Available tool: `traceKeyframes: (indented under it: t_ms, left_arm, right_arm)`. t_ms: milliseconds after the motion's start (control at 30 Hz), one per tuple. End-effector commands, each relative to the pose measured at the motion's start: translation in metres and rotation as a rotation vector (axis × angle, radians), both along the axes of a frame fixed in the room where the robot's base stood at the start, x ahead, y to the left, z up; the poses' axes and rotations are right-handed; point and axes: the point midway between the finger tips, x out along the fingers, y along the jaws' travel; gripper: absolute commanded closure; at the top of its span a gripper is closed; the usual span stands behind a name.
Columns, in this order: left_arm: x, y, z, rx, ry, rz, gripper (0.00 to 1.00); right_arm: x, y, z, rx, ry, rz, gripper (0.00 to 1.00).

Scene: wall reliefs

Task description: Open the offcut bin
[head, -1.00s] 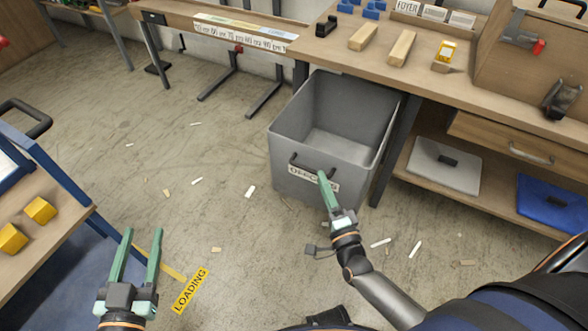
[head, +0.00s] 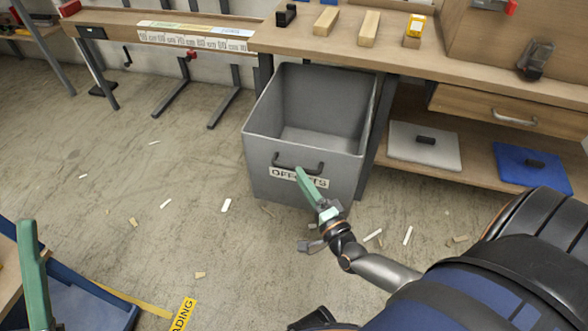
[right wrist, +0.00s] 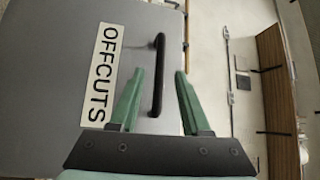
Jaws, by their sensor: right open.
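The offcut bin (head: 262,160) is a grey, open-topped box labelled OFFCUTS. It stands out from under the workbench, and its visible inside looks empty. Its black bar handle (head: 310,168) is on the front, just above the label. My right gripper (head: 299,171) is at the handle. In the right wrist view its green fingers are open, with the handle (right wrist: 158,85) between them and the label (right wrist: 103,72) to the left. I cannot tell whether a finger touches the handle. Of my left gripper, one green finger (head: 34,275) shows at lower left.
The workbench (head: 400,58) carries wood blocks and a yellow-and-white box. A shelf to the right of the bin holds a white lid (head: 425,152) and a blue lid (head: 515,160). A blue-framed cart (head: 95,300) is at lower left. Floor left of the bin is mostly clear, with small scraps.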

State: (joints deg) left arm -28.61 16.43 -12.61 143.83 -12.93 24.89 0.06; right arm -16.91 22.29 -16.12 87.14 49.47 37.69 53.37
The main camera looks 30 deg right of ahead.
Motion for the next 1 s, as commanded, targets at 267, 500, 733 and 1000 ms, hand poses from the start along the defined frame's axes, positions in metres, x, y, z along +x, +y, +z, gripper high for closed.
traceKeyframes:
  t_ms: [267, 500, 733, 1000]
  left_arm:
    - [0.0, -0.001, -0.008, -0.005, 0.006, -0.008, 0.5]
    - [0.001, 0.0, -0.009, -0.008, 0.008, -0.009, 0.5]
    - [0.001, -0.001, -0.009, -0.008, 0.009, -0.009, 0.5]
    - [0.001, -0.001, -0.009, -0.007, 0.009, -0.01, 0.5]
  right_arm:
    - [0.038, -0.003, 0.004, 0.0, 0.001, 0.0, 0.53]
    - [0.045, -0.003, 0.005, -0.001, 0.002, 0.0, 0.53]
    - [0.045, -0.003, 0.005, 0.0, 0.002, 0.0, 0.62]
    - [0.044, -0.003, 0.005, 0.0, 0.001, 0.0, 0.92]
